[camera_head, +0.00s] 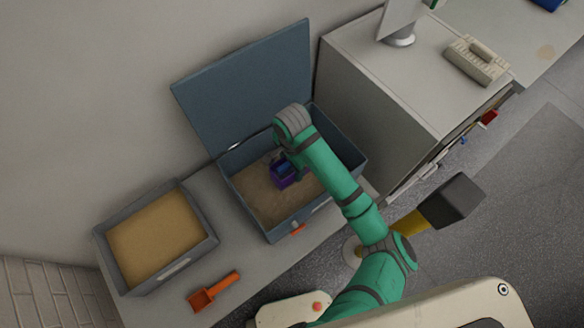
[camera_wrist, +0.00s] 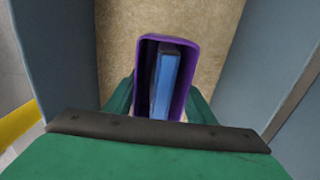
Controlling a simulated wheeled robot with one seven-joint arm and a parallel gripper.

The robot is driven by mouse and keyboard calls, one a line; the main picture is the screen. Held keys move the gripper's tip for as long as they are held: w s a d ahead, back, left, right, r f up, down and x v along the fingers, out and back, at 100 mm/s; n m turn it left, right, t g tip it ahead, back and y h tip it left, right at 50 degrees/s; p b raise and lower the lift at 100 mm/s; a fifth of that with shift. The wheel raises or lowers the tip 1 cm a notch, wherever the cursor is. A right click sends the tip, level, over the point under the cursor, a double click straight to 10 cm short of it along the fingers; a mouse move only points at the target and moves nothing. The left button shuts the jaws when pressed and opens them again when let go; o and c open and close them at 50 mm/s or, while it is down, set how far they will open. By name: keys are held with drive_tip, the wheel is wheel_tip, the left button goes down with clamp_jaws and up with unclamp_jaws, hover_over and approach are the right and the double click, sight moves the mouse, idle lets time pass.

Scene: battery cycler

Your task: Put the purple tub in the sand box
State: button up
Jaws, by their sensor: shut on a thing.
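The purple tub (camera_head: 284,177) is inside the open blue-grey sand box (camera_head: 242,203), over the sand (camera_head: 262,200). In the wrist view the tub (camera_wrist: 192,52) is upright with a blue block (camera_wrist: 165,75) inside it. My gripper (camera_wrist: 160,108) is shut on the purple tub, with a green finger on either side. In the head view my gripper (camera_head: 286,160) is inside the box walls, partly hidden by my arm. I cannot tell whether the tub's bottom touches the sand.
The box's raised lid (camera_head: 245,85) stands behind it. A grey tray of sand (camera_head: 110,262) and an orange scoop (camera_head: 213,292) lie to the left on the bench. A grey cabinet (camera_head: 385,110) stands close on the right.

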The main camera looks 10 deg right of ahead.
drive_tip(key=shift+d+f, duration=0.1)
drive_tip(key=shift+f, duration=0.55)
drive_tip(key=shift+f, duration=0.6)
drive_tip(key=o, duration=1.4)
drive_tip(key=shift+r, duration=4.35)
